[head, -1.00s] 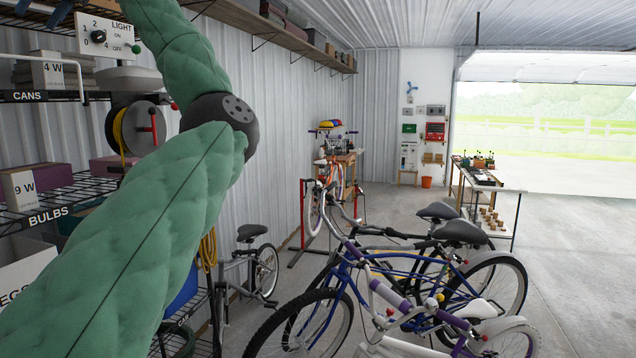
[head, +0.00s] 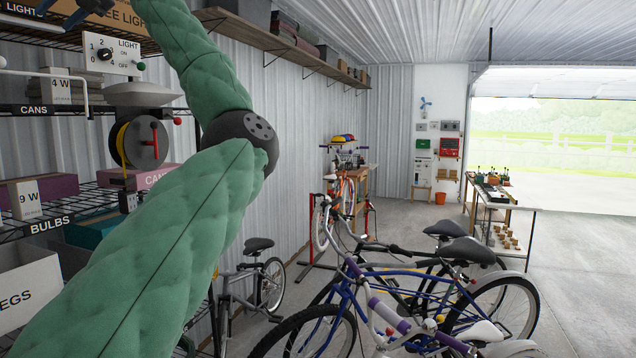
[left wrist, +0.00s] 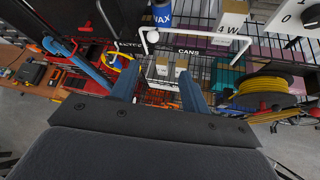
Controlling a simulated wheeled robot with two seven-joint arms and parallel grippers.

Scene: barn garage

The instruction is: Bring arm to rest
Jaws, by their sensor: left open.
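My left arm (head: 175,235), in green padding with a dark elbow joint, is raised across the left of the head view. My left gripper (head: 72,8) is only partly seen at the top left edge of that view, up by the shelving. In the left wrist view the two blue fingers of the left gripper (left wrist: 158,70) stand apart with nothing between them. They point toward a wire shelf labelled CANS, with a white bent rod in front of it. My right arm and gripper are not in view.
Wire shelving (head: 50,225) with boxes, a light switch panel (head: 112,54) and a cable reel (head: 140,143) stands close on the left. Several bicycles (head: 400,290) fill the lower middle. A workbench (head: 490,195) stands further right. The concrete floor at right (head: 585,260) is clear.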

